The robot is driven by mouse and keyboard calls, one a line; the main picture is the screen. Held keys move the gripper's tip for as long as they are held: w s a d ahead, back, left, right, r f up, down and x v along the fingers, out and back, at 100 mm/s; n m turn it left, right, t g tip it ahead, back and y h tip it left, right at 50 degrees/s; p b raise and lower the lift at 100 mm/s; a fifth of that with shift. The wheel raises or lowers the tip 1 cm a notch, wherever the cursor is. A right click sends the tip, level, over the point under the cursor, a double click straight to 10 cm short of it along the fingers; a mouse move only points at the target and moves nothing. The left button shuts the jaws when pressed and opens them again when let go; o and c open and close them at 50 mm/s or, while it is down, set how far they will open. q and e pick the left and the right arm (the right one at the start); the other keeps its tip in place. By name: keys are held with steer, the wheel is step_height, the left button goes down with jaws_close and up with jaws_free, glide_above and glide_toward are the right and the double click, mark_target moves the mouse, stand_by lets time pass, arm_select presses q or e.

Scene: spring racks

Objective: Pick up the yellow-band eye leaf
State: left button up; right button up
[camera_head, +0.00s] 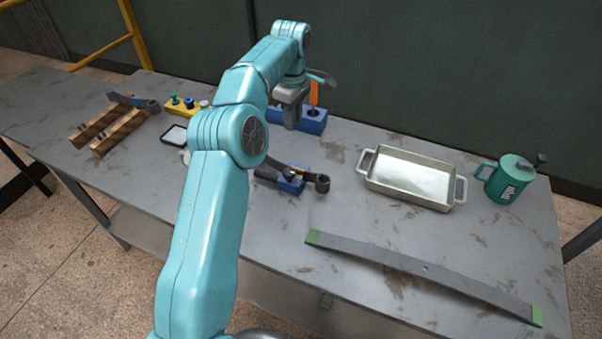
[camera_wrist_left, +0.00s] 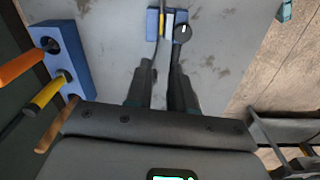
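The yellow-band eye leaf (camera_head: 322,183) is a dark bar with a round eye at its right end and a yellow band, resting on a blue block (camera_head: 291,187) mid-table. In the wrist view, the blue block (camera_wrist_left: 152,25) and the leaf's eye (camera_wrist_left: 182,33) lie beyond the fingertips. My left gripper (camera_head: 291,112) is behind the leaf, above the table, beside a blue tool holder. In the wrist view its two dark fingers (camera_wrist_left: 163,68) are apart with bare table between them; it is open and empty. My left arm partly hides the leaf's left side. My right gripper is not seen.
The blue tool holder (camera_head: 313,122) has an orange handle (camera_head: 314,93) upright. A metal tray (camera_head: 410,180) and teal mug (camera_head: 510,180) stand right. A long green-tipped leaf (camera_head: 420,268) lies in front. Wooden blocks (camera_head: 119,133) and a blue-banded leaf (camera_head: 135,102) are left.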

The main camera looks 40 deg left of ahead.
arm_select(q)
step_height(320, 180, down, 3)
steer(key=w+a, duration=0.1)
glide_above(293, 166)
step_height(293, 166, down, 4)
steer(key=f, duration=0.4)
steer(key=shift+w+a+f, duration=0.2)
steer(key=shift+a+f, duration=0.05)
steer(key=shift+a, duration=0.05)
steer(key=shift+f, duration=0.3)
steer(key=shift+s+d, duration=0.25)
steer(key=shift+s+d+f+p, duration=0.15)
steer(key=shift+f+p, duration=0.1)
steer(key=shift+f, duration=0.3)
steer(key=shift+s+d+f+p, duration=0.15)
steer(key=shift+f+p, duration=0.05)
steer(key=shift+f, duration=0.3)
steer(key=f, duration=0.3)
steer(key=shift+w+a, duration=0.25)
steer(key=shift+w, duration=0.1)
steer(key=shift+s+d+r, duration=0.1)
steer(key=shift+s+d, duration=0.1)
steer(key=shift+s, duration=0.05)
jaws_close()
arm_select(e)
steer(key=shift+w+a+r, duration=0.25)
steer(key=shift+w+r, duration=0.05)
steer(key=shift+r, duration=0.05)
